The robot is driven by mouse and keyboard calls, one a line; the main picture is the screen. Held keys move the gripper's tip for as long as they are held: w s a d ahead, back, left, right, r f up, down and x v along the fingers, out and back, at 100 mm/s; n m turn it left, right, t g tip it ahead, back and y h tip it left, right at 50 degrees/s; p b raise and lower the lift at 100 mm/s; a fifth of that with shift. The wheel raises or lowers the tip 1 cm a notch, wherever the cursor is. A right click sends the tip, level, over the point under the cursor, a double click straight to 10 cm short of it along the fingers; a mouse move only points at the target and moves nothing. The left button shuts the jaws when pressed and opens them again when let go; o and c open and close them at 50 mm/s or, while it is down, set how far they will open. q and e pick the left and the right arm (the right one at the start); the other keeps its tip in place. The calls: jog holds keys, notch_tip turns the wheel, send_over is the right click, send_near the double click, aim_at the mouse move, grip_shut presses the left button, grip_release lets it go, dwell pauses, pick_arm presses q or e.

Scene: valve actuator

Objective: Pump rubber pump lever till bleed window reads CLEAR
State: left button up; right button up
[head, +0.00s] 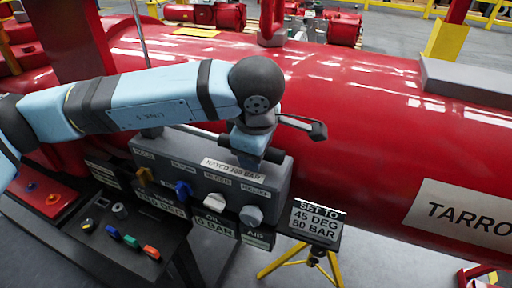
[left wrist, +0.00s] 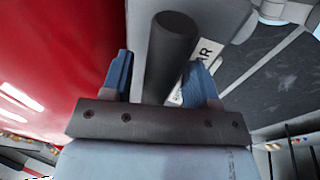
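My left gripper (head: 250,155) points down at the top of the grey valve panel (head: 180,150) in the head view. In the left wrist view, a dark rubber-looking cylinder, which looks like the pump lever (left wrist: 170,55), stands between the two blue fingers of my left gripper (left wrist: 160,80). The fingers are apart around it. A gap shows on its left side; contact on the right cannot be told. In the head view my arm and gripper hide most of the lever. I cannot make out the bleed window reading. My right gripper is in neither view.
The panel front carries a blue knob (head: 183,188), a white knob (head: 215,200) and a grey knob (head: 251,215). A sign (head: 317,222) reads SET TO 45 DEG 50 BAR. A large red tank (head: 390,110) runs behind. A button console (head: 120,230) stands at lower left.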

pick_arm(q)
jog(key=v, duration=1.4)
jog(key=shift+f, duration=0.15)
jog(key=shift+s, duration=0.1)
